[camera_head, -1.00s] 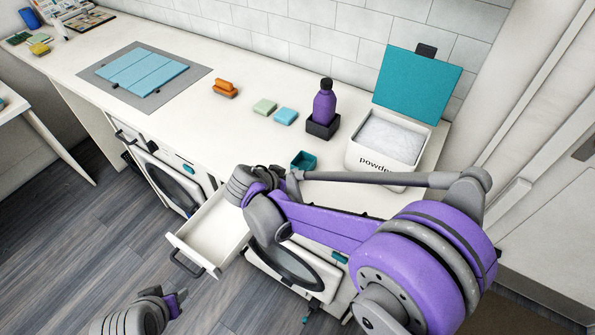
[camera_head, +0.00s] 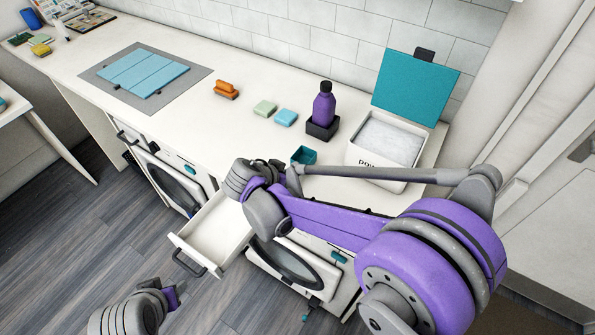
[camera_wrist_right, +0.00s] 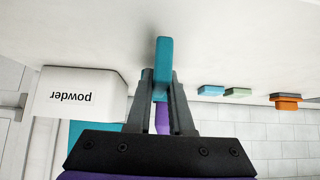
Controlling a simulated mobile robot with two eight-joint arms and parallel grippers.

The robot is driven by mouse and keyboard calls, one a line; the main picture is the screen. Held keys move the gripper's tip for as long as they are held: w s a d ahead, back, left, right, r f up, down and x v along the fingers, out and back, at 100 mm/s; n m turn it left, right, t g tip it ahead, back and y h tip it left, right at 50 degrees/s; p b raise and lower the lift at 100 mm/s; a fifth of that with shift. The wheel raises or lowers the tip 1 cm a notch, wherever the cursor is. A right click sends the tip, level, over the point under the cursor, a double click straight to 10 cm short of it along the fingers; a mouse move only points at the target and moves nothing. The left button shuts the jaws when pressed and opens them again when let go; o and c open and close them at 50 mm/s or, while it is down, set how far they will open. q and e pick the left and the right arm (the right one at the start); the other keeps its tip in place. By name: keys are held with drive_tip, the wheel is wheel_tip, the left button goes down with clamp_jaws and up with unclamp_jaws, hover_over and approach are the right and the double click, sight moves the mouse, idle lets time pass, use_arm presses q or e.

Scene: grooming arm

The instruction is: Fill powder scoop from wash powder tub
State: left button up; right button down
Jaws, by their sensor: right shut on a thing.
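The teal powder scoop (camera_head: 304,155) is in my right gripper (camera_head: 284,167), just left of the wash powder tub. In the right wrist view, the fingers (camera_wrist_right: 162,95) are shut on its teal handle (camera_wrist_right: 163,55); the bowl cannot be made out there. The white wash powder tub (camera_head: 362,158) stands on the counter's right end, full of white powder (camera_head: 390,138), with its teal lid (camera_head: 416,86) open. The tub also shows upside down in the right wrist view (camera_wrist_right: 80,95). My left gripper (camera_head: 172,298) is low over the floor; its jaws are unclear.
A purple bottle (camera_head: 324,103) stands in a dark holder (camera_head: 322,128) left of the tub. Blue (camera_head: 286,117), green (camera_head: 265,108) and orange (camera_head: 226,89) blocks lie farther left on the counter (camera_head: 190,110). An open white drawer (camera_head: 215,235) juts out below my right gripper.

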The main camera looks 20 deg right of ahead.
drive_tip(key=shift+r+p, duration=0.6)
drive_tip(key=shift+r, duration=0.7)
use_arm(q)
drive_tip(key=shift+w+r, duration=0.3)
drive_tip(key=shift+r, duration=0.2)
drive_tip(key=shift+w+r, duration=0.25)
drive_tip(key=shift+r, duration=0.2)
